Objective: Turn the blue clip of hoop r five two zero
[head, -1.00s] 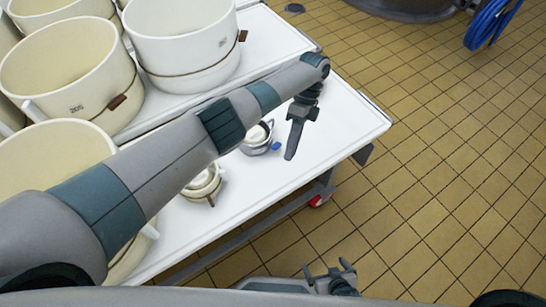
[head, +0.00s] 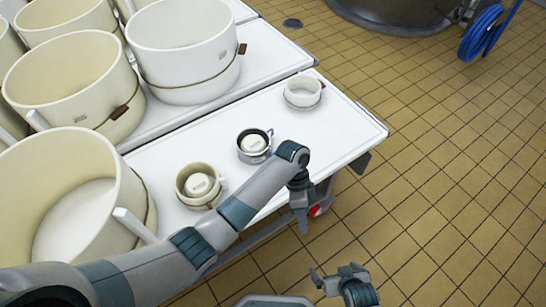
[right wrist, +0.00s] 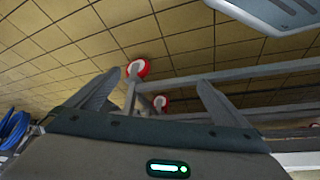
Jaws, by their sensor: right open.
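Three small round vessels stand on the white table. The middle one, a grey metal hoop around a pale mould (head: 253,143), showed the blue clip on its right side earlier. The clip is out of sight now, probably behind my left arm. A cream one (head: 198,184) stands nearer and a white one (head: 303,92) farther off. Their labels are too small to read. My left gripper (head: 303,222) hangs by the table's near edge, seen edge-on, so its opening is unclear. My right gripper (head: 337,276) is open and empty, low over the floor; it also shows in the right wrist view (right wrist: 158,95).
Large cream vats (head: 190,50) crowd the left and back of the white table (head: 340,130). Red-rimmed wheels (right wrist: 138,69) and frame bars show under it. A blue hose coil (head: 487,32) is at upper right. Tiled floor (head: 440,180) on the right is clear.

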